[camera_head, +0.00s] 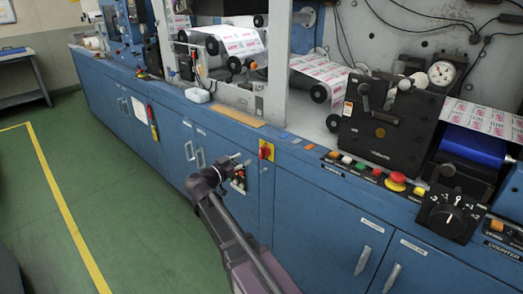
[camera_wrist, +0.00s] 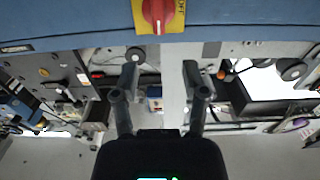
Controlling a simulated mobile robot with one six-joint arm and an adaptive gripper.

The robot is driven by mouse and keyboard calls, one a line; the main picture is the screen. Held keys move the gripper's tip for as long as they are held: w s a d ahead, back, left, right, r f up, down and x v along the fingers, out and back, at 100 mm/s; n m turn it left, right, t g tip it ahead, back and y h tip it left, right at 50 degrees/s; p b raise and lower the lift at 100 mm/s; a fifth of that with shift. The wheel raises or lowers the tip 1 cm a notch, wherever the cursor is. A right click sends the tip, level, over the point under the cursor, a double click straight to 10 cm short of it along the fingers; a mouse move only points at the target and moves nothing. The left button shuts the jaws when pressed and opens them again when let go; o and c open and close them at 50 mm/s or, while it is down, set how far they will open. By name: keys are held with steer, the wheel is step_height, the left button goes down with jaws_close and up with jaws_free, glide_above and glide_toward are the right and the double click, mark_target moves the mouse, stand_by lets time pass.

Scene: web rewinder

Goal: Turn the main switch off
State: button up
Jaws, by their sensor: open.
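The main switch (camera_head: 266,150) is a red rotary knob on a yellow plate, set on the upper front of the blue machine cabinet. In the wrist view the red knob (camera_wrist: 156,12) sits at the top edge, partly cut off, with its grip bar roughly vertical in the picture. Dark lettering on its plate is only partly readable. My gripper (camera_head: 238,172) is in front of the cabinet, to the left of the switch and a little lower. In the wrist view my gripper (camera_wrist: 162,72) has its two fingers spread with nothing between them, apart from the knob.
A row of buttons with a red emergency stop (camera_head: 396,181) and a black dial (camera_head: 450,216) lie to the right. Cabinet door handles (camera_head: 363,260) stick out below. The green floor (camera_head: 125,200) at left is clear.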

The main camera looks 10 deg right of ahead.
mark_target(260, 150)
steer(key=x, duration=0.9)
steer(key=shift+w+d, duration=0.1)
steer(key=shift+d, duration=0.05)
jaws_close()
steer(key=shift+d, duration=0.15)
